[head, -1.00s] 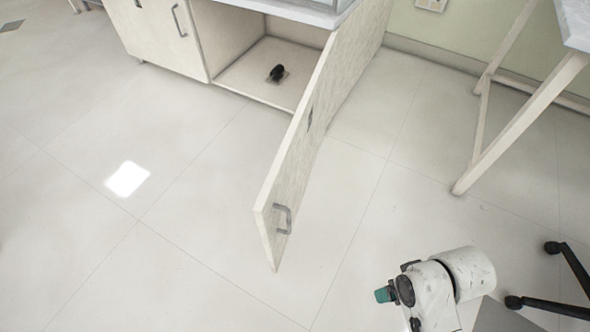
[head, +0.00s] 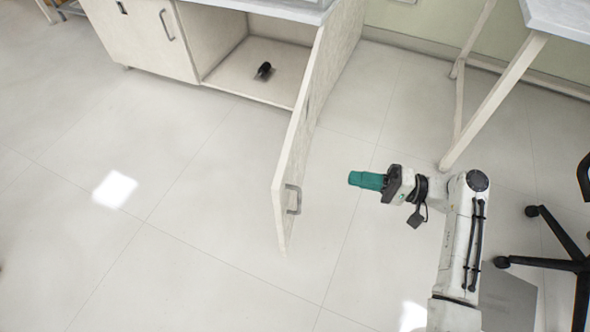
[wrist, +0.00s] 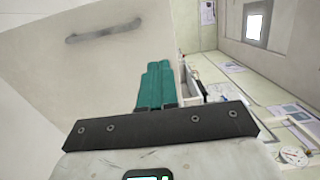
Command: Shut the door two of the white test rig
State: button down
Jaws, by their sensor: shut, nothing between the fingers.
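The open cabinet door (head: 310,122) of the white rig swings out from the cabinet's right side toward me, with a grey bar handle (head: 293,199) near its free edge. The door (wrist: 95,85) also shows in the wrist view, its handle (wrist: 105,31) at the upper left. My gripper (head: 352,179) has teal fingers, closed together and empty. It is to the right of the door, on its outer, handle side, and apart from it in the head view. In the wrist view the fingers (wrist: 158,72) point toward the door's face.
The cabinet interior (head: 262,90) is open, with a small black object (head: 264,70) on its floor. A closed door (head: 140,37) is to its left. A table leg (head: 495,100) and a black wheeled chair base (head: 560,250) stand at right. The floor left of the door is clear.

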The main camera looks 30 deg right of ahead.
aim_at(288, 167)
jog(key=b+x, duration=0.3)
jog(key=x, duration=0.9)
jog(key=shift+w+a+f+b, duration=0.15)
jog(key=shift+a+b, duration=0.15)
jog(key=shift+b, duration=0.1)
jog(key=shift+w+a, duration=0.4)
